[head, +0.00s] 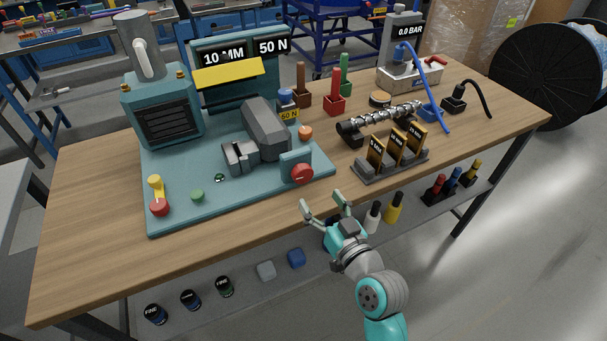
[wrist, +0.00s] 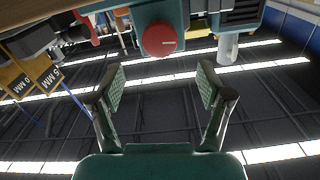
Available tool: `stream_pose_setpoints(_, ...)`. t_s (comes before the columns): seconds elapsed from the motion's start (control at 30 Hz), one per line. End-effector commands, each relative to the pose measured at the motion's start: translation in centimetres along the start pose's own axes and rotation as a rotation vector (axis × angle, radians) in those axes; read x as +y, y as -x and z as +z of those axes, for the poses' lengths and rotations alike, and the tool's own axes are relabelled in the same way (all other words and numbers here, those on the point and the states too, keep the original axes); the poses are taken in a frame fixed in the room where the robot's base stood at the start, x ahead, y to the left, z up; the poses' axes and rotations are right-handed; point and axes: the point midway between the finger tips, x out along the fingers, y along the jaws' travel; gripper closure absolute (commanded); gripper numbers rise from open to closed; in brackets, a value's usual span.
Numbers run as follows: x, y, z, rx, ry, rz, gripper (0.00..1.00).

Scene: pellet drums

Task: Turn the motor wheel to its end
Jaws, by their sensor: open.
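The motor wheel looks to be the red round knob (head: 302,173) on a teal block at the front right of the teal machine (head: 165,212). In the wrist view the red knob (wrist: 159,40) is ahead of my gripper, near the top middle, with a small pale mark on its face. My gripper (head: 325,208) is open and empty, just off the table's front edge, below and right of the knob. In the wrist view its two fingers (wrist: 158,88) stand wide apart, and the knob lies beyond their tips, apart from them.
A rack of labelled yellow and black plates (head: 390,165) stands right of the knob. A metal screw (head: 385,118) lies behind it. Bottles (head: 393,208) stand below the tabletop.

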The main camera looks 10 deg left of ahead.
Motion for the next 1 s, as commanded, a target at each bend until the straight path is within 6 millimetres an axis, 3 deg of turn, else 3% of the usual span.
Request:
stream_pose_setpoints(0.3, 0.0, -5.6, -0.1, 0.002, 0.000, 0.000, 0.22)
stream_pose_setpoints(0.5, 0.0, -8.2, -0.1, 0.001, 0.001, 0.000, 0.22)
stream_pose_setpoints(0.97, 0.0, -9.4, -0.1, 0.001, 0.000, 0.002, 0.22)
stream_pose_setpoints(1.0, 0.0, -9.4, -0.1, 0.001, 0.000, 0.001, 0.27)
